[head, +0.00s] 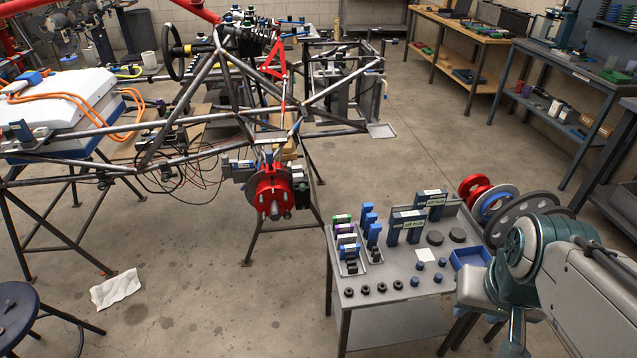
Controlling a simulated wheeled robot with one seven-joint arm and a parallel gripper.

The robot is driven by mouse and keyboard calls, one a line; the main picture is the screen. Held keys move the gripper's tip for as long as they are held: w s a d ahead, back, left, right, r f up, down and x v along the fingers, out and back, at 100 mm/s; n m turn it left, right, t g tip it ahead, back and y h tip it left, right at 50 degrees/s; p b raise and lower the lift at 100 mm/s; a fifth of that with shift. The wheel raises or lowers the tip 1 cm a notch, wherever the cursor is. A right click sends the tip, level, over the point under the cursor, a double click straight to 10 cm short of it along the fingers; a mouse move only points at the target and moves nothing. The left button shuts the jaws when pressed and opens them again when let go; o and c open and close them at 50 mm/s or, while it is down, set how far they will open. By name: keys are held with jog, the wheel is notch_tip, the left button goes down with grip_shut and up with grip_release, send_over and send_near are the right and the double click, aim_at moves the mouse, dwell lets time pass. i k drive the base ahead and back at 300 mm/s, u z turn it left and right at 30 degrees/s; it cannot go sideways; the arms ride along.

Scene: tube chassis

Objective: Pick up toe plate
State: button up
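Two dark blue-grey upright pieces with pale labels stand on the grey cart (400,306). They look like the toe plates: one nearer toe plate (404,227) and one farther toe plate (431,205). The label text is too small to read surely. They stand close together near the back middle of the cart top, and nothing holds them. My arm reaches in from the lower right and covers the cart's right front corner. I cannot make out my gripper's fingers.
Small blue blocks (370,220), trays of parts, dark round pucks (435,238), black knobs (382,287) and a blue bin (470,256) share the cart top. The tube chassis (215,75) stands left. Floor between is clear.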

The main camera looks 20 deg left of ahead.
aim_at(440, 207)
jog(key=z, duration=0.4)
jog(key=k, duration=0.5)
jog(key=z, duration=0.85)
jog(key=i, duration=1.5)
jog(key=u, duration=1.45)
jog(key=i, duration=0.6)
jog(key=u, duration=0.6)
